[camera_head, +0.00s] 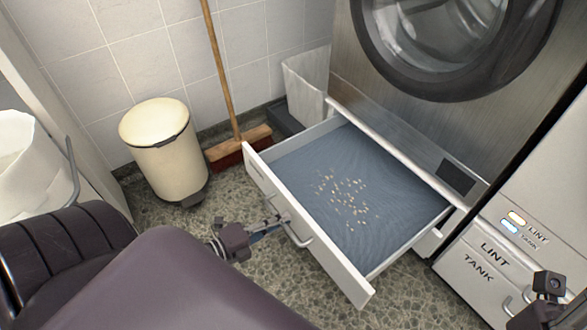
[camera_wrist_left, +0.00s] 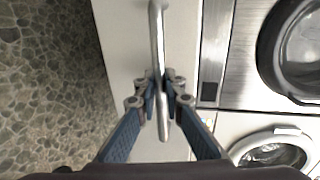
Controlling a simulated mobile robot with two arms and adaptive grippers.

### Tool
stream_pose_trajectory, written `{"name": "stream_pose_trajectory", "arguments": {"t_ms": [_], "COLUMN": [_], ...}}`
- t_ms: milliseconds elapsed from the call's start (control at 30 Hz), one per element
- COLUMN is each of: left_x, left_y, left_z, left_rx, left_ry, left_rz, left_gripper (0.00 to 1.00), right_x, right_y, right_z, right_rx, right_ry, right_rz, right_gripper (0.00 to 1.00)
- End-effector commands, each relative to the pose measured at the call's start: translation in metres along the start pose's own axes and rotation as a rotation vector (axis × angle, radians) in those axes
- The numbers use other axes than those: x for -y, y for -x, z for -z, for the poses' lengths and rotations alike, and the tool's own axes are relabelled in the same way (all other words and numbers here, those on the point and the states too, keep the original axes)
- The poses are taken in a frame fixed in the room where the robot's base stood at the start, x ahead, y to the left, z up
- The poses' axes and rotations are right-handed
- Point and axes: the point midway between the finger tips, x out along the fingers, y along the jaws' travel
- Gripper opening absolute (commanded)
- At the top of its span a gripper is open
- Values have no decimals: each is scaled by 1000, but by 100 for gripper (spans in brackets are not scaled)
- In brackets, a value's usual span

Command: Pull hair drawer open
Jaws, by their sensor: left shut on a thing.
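The hair drawer (camera_head: 334,272) stands pulled out below a steel front-loading machine. Its wide blue-grey inside shows, with a scatter of small pale bits (camera_head: 343,195) on the bottom. The drawer's bar handle (camera_head: 299,238) is on its white front. My left gripper (camera_head: 284,220) is shut on this handle. In the left wrist view, the blue fingers of my left gripper (camera_wrist_left: 161,84) close from both sides on the metal bar (camera_wrist_left: 157,35). Part of my right wrist (camera_head: 547,292) shows at the lower right of the head view; its fingers cannot be made out.
A cream pedal bin (camera_head: 165,155) and a broom (camera_head: 222,75) stand by the tiled wall, left of the drawer. A white cabinet marked LINT TANK (camera_head: 490,268) stands at the right. A white basket (camera_head: 18,165) is at far left. Speckled floor (camera_head: 190,222) is clear before the bin.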

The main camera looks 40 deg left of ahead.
Motion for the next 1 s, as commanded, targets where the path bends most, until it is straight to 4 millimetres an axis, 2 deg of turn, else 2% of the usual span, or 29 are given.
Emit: {"name": "stream_pose_trajectory", "arguments": {"t_ms": [133,467,500,633,1000], "left_x": [-1,-2,-2,-2,-2], "left_y": [6,7,7,6,11], "left_z": [0,0,0,0,0], "left_rx": [0,0,0,0,0], "left_ry": [0,0,0,0,0], "left_rz": [0,0,0,0,-1], "left_gripper": [0,0,12,26,26], "right_x": [0,0,0,0,0], "right_y": [1,2,2,2,1], "right_z": [0,1,1,1,0], "right_rx": [7,8,8,8,7], "right_ry": [-1,-1,-1,-2,0], "right_rz": [-3,-3,-3,-3,-3], "right_gripper": [40,40,40,40,40]}}
